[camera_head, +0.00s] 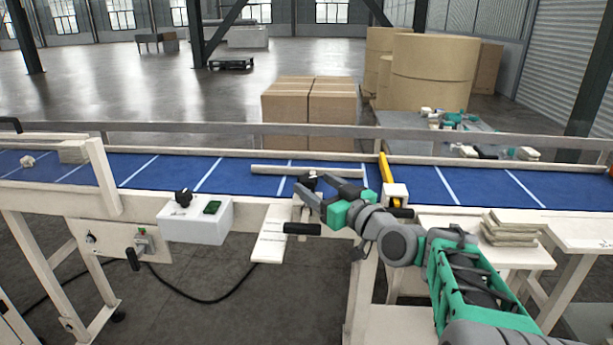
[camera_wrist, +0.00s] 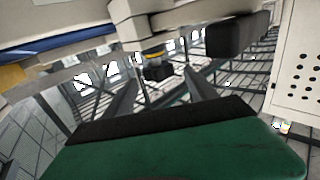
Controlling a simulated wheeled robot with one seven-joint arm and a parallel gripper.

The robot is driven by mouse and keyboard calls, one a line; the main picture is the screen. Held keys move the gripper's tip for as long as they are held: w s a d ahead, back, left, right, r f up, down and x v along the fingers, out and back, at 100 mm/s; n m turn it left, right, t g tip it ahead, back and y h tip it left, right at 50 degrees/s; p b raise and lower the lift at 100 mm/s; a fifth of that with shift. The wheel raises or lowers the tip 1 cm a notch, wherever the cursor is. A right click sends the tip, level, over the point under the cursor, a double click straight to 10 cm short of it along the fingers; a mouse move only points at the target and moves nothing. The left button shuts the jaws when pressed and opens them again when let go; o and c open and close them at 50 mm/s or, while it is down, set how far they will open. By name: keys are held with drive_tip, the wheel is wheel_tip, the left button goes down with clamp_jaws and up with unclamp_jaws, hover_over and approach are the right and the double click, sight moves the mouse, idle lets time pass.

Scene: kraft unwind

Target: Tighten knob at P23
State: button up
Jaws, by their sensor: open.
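A black knob (camera_wrist: 158,72) with a yellow ring at its base shows in the wrist view, fixed to a pale part. In the head view a black knob (camera_head: 309,178) sits at the conveyor's near rail, partly behind the fingers; it appears to be the same one. My gripper (camera_head: 308,187) is open at this knob. In the wrist view the two fingers of my gripper (camera_wrist: 161,82) stand on either side of the knob, with visible gaps. I cannot tell how far the knob lies from the fingertips in depth. No P23 label is readable.
A black handle (camera_head: 302,228) sticks out below my gripper, beside a pale plate (camera_head: 270,240). A white control box (camera_head: 197,222) with another black knob (camera_head: 183,197) stands to the left. The blue conveyor belt (camera_head: 225,175) runs behind. A yellow bar (camera_head: 386,170) stands to the right.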

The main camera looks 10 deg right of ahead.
sight(314, 184)
drive_tip(key=x, duration=0.3)
drive_tip(key=shift+w, duration=0.35)
drive_tip(key=shift+a, duration=0.1)
drive_tip(key=c, duration=1.4)
